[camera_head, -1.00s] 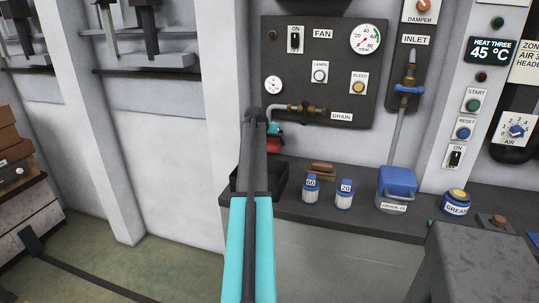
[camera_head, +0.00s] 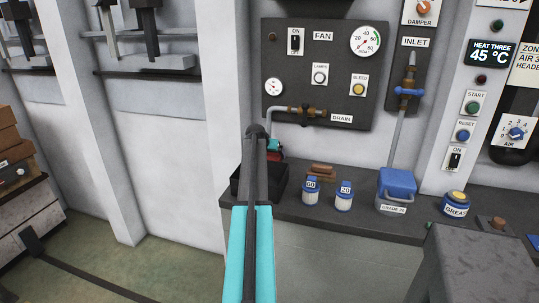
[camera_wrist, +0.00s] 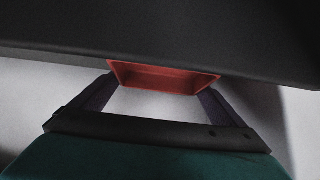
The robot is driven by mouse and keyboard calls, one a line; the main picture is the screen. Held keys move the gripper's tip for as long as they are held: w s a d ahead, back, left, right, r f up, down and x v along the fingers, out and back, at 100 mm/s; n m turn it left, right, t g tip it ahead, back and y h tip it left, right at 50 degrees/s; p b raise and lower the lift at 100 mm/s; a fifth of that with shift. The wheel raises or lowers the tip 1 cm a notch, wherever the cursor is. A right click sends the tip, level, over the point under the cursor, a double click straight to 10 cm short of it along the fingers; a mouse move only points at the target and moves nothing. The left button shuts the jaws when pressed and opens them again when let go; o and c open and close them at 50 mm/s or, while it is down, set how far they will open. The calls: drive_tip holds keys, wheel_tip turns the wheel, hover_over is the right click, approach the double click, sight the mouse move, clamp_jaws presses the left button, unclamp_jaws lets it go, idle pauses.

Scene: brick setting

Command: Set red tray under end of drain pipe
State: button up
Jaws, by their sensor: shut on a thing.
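The red tray (camera_wrist: 165,80) sits between the two fingers of my gripper (camera_wrist: 162,92) in the wrist view, and the gripper is shut on it. In the head view a small part of the red tray (camera_head: 276,155) shows just right of my arm; the arm hides the rest and most of the gripper. The drain pipe (camera_head: 276,112) runs left from a brass valve beside the DRAIN label and bends down. Its lower end is close above the gripper and tray; the exact gap cannot be told.
A black open bin (camera_head: 276,187) stands on the dark bench below the tray. A dark surface (camera_wrist: 160,35) crosses the top of the wrist view.

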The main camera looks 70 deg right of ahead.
drive_tip(key=shift+f, duration=0.2)
drive_tip(key=shift+f, duration=0.2)
drive_tip(key=o, duration=1.2)
drive_tip(key=shift+r, duration=0.2)
drive_tip(key=b+v, duration=0.1)
drive_tip(key=v, duration=1.1)
drive_tip(key=shift+r, duration=0.1)
